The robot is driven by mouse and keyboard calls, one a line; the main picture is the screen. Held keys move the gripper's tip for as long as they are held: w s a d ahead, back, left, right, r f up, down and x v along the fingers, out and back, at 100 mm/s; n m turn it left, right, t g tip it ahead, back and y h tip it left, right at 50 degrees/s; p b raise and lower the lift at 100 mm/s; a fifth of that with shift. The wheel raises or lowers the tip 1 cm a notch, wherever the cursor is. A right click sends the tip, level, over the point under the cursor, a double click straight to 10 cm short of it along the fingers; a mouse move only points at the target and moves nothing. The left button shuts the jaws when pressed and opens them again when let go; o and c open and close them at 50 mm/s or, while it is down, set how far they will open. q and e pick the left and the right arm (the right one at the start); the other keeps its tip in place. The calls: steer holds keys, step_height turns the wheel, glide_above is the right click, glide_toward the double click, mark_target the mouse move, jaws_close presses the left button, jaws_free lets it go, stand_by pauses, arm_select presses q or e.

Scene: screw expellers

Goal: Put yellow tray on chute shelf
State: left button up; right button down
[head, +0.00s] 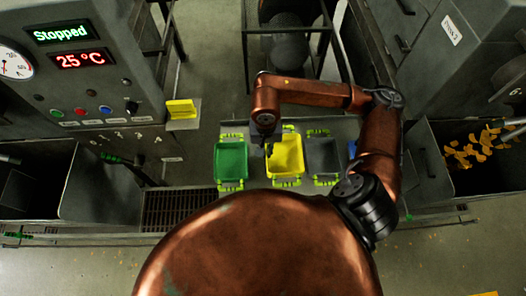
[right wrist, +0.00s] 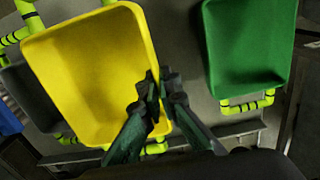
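The yellow tray (head: 286,157) is in the row of trays at the middle of the head view, between the green tray (head: 231,160) and a dark grey tray (head: 323,156). It is empty, with bright yellow-green handles. My right gripper (head: 268,148) is at its left wall. In the right wrist view, the fingers (right wrist: 159,82) are close together with the wall of the yellow tray (right wrist: 90,70) between them. I cannot tell whether the tray is lifted. My left gripper is out of view. I cannot tell which surface is the chute shelf.
A small ledge with a yellow block (head: 182,109) juts from the control panel (head: 75,85) at left. A bin with orange pieces (head: 470,155) is at right. A floor grate (head: 172,207) lies left of the trays. A metal frame stands behind them.

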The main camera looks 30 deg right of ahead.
steer(key=w+f, duration=0.2)
steer(key=f, duration=0.1)
steer(key=shift+w+d, duration=0.2)
steer(key=shift+w, duration=0.1)
step_height(320, 180, down, 3)
steer(key=shift+w+f+p, duration=0.1)
steer(key=shift+p, duration=0.85)
steer(key=shift+d+f, duration=0.1)
steer(key=shift+f, duration=0.05)
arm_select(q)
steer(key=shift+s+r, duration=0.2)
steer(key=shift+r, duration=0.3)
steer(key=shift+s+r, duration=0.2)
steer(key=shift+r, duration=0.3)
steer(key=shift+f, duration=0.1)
arm_select(e)
steer(key=shift+f, duration=0.1)
steer(key=shift+f+b, duration=0.1)
steer(key=shift+b, duration=0.2)
steer(key=c, duration=2.2)
jaws_free()
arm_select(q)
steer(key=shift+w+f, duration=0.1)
arm_select(e)
steer(key=shift+o, duration=0.2)
